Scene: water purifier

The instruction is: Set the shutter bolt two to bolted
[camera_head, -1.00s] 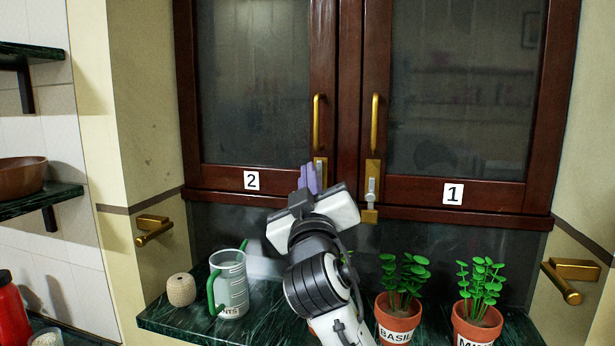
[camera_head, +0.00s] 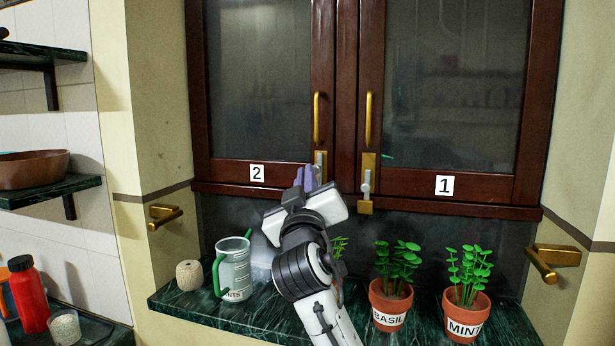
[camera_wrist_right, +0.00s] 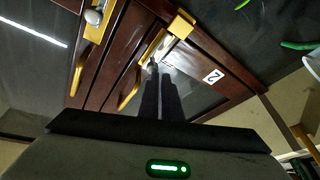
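Shutter bolt two (camera_head: 319,162) is a brass plate low on the inner edge of shutter 2 (camera_head: 259,99), partly hidden by my fingers. Its plate and silver part also show in the right wrist view (camera_wrist_right: 153,46), with a brass catch (camera_wrist_right: 181,26) beyond it. My right gripper (camera_head: 306,178) is at the bolt, its two fingers close together. In the wrist view the fingertips (camera_wrist_right: 156,68) overlap the silver part; I cannot tell whether they touch it. Nothing is clearly held. My left gripper is not in view.
Shutter 1 (camera_head: 459,85) has its own bolt (camera_head: 366,183) and a brass handle (camera_head: 368,119). On the green sill (camera_head: 265,312) below stand a jug (camera_head: 233,268), a twine roll (camera_head: 189,275), a basil pot (camera_head: 390,304) and a mint pot (camera_head: 466,315).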

